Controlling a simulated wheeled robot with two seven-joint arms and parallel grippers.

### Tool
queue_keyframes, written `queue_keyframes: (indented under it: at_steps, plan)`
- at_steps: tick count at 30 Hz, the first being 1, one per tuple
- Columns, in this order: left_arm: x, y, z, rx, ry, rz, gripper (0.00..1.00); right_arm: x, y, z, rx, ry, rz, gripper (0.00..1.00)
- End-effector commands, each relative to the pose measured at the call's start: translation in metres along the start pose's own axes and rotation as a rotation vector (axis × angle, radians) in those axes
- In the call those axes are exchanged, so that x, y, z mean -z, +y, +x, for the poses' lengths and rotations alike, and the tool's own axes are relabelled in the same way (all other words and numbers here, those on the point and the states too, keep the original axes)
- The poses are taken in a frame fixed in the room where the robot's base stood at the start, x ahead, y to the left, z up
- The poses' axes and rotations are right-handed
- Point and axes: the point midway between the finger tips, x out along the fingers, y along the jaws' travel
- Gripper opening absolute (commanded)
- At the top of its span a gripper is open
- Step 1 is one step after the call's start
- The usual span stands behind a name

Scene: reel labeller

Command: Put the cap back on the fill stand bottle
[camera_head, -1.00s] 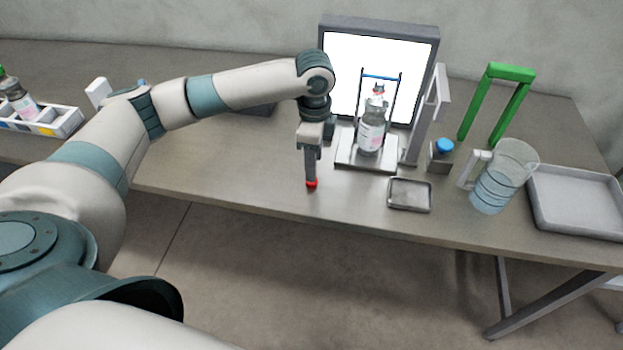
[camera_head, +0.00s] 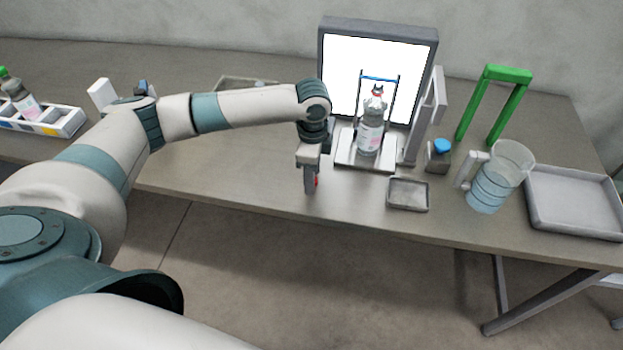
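My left gripper (camera_head: 311,184) points down, in front of and to the left of the stand, above the table's front part. A small red thing (camera_head: 317,181), seemingly the cap, is between its fingertips, mostly hidden by the near finger. The gripper looks shut on it, apart from the bottle. My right gripper is not in view.
Right of the stand are a small block with a blue top (camera_head: 442,147), a shallow metal dish (camera_head: 408,207), a clear jug (camera_head: 487,190), a green frame (camera_head: 509,75) and a grey tray (camera_head: 535,213). A white rack (camera_head: 70,121) with a green-capped bottle stands far left.

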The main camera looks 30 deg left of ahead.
Motion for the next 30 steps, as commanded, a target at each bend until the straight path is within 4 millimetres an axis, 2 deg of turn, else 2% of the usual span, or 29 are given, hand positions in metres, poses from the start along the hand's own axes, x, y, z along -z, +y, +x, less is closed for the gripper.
queue_keyframes:
  at_steps: [9, 10, 15, 25, 30]
  plan:
    - [-0.0001, 0.0000, -0.0003, 0.000, 0.000, 0.000, 0.46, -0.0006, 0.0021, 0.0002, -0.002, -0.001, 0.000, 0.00]
    - [-0.0001, 0.0000, -0.0003, 0.000, 0.000, 0.000, 0.41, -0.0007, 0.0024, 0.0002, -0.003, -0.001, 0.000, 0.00]
    - [-0.0001, 0.0000, -0.0003, 0.000, 0.000, 0.000, 0.03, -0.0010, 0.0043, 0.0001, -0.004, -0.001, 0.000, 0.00]
    - [-0.0001, -0.0002, -0.0011, 0.000, 0.000, 0.000, 0.03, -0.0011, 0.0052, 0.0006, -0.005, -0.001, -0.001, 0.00]
    - [0.0002, -0.0006, -0.0086, 0.001, 0.001, 0.000, 0.03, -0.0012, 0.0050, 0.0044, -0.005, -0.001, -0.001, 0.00]
